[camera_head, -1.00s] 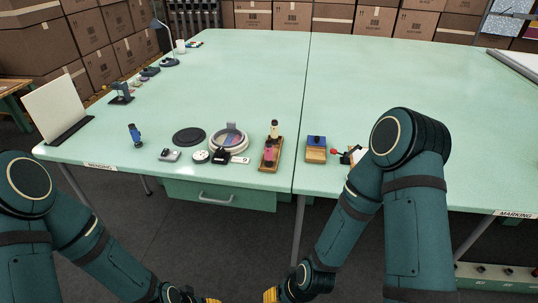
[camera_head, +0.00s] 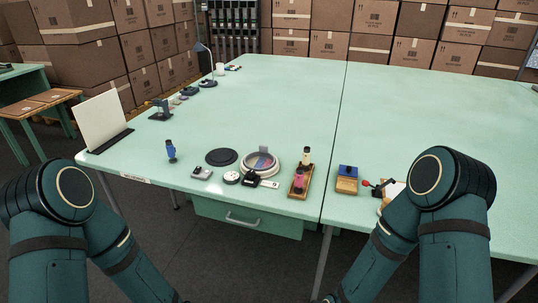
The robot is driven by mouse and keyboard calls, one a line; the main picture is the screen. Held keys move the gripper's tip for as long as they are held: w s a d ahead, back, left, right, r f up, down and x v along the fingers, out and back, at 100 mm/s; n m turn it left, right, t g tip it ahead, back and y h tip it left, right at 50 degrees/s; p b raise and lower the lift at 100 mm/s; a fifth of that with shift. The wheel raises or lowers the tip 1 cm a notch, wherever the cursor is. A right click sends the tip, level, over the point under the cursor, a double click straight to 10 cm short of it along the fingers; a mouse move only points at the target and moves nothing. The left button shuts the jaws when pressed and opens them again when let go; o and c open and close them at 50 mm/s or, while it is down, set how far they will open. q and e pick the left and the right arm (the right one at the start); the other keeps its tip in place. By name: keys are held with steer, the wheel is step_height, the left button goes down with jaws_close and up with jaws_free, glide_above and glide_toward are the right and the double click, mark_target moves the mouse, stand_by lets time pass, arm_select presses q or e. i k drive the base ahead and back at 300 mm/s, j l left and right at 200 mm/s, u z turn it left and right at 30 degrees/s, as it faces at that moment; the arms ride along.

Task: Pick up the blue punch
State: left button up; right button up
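A small upright blue tool (camera_head: 171,151) with a dark lower part stands near the front left edge of the green table (camera_head: 270,105). It may be the blue punch, but it is too small to be sure. A blue block on a wooden base (camera_head: 347,179) sits right of the table seam. A dark blue device (camera_head: 160,110) stands farther back on the left. My two arms come in at the lower left and lower right. Both grippers are below the picture, away from these objects.
A black disc (camera_head: 221,157), a round dish (camera_head: 261,163) and a wooden rack (camera_head: 301,182) with bottles line the front. A white board (camera_head: 101,122) stands at the left edge. A lamp (camera_head: 205,60) is at the back. The table's middle is clear.

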mark_target(170, 150)
steer(key=i+j+z, duration=0.15)
steer(key=j, duration=0.2)
steer(key=i+j+z, duration=0.15)
steer(key=j, duration=0.2)
steer(key=i+j+z, duration=0.15)
steer(key=j, duration=0.25)
steer(key=i+j+z, duration=0.2)
steer(key=j, duration=0.2)
steer(key=i+j+z, duration=0.15)
steer(key=j, duration=0.25)
steer(key=j+z, duration=0.15)
steer(key=j, duration=0.25)
